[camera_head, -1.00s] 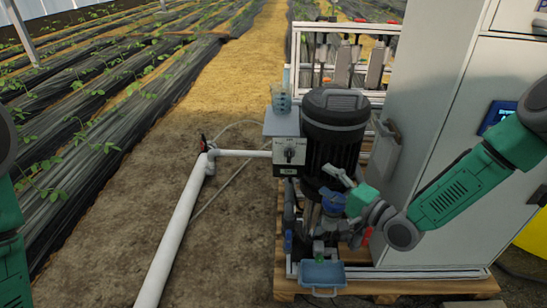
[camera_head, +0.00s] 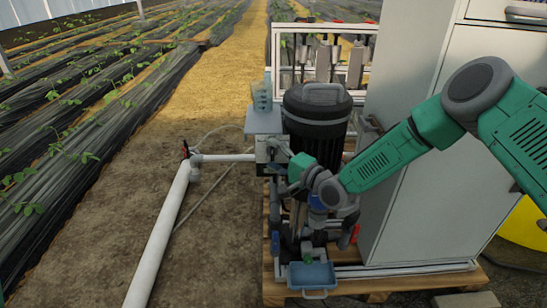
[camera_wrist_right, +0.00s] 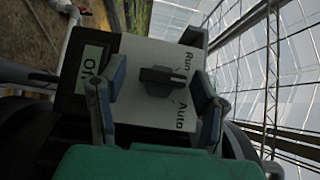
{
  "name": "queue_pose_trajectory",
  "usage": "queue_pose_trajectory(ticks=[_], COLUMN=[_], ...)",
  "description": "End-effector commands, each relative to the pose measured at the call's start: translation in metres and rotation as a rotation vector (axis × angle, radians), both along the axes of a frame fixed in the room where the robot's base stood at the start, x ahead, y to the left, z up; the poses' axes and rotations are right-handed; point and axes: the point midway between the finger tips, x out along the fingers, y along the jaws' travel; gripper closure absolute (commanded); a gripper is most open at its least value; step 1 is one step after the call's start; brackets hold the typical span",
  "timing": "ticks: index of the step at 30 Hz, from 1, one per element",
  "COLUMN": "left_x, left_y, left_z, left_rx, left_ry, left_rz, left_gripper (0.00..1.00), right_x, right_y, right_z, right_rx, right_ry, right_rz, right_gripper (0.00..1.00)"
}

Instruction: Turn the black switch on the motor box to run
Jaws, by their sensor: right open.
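My left gripper is out of view.
The black motor (camera_head: 316,115) stands close to the box. A grey cabinet (camera_head: 415,150) rises on the right, behind my right arm. A blue tray (camera_head: 312,274) sits low at the front. A white pipe (camera_head: 165,235) runs along the ground left; soil there is open.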

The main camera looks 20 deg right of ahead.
Motion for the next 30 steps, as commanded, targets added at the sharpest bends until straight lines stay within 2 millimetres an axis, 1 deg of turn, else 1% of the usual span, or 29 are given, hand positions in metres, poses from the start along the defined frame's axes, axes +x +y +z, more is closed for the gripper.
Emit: queue_pose_trajectory(ticks=[6,7,8,9,11,20,26,30], left_x=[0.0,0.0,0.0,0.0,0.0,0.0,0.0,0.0], left_y=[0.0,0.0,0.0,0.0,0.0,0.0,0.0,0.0], left_z=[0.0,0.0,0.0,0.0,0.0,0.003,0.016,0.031], left_rx=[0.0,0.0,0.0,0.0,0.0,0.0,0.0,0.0], left_ry=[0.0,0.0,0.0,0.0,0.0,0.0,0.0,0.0], left_rz=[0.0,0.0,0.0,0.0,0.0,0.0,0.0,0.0], left_gripper=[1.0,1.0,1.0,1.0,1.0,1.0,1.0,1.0], right_x=[0.0,0.0,0.0,0.0,0.0,0.0,0.0,0.0], right_y=[0.0,0.0,0.0,0.0,0.0,0.0,0.0,0.0], right_z=[0.0,0.0,0.0,0.0,0.0,-0.001,0.002,0.003], right_rx=[0.0,0.0,0.0,0.0,0.0,-0.017,-0.095,-0.189], right_ry=[0.0,0.0,0.0,0.001,0.001,0.008,0.031,0.06], right_rz=[0.0,0.0,0.0,0.0,0.0,0.0,0.001,0.001], right_gripper=[0.43,0.47,0.57,0.71,0.92,0.93,0.93,0.93])
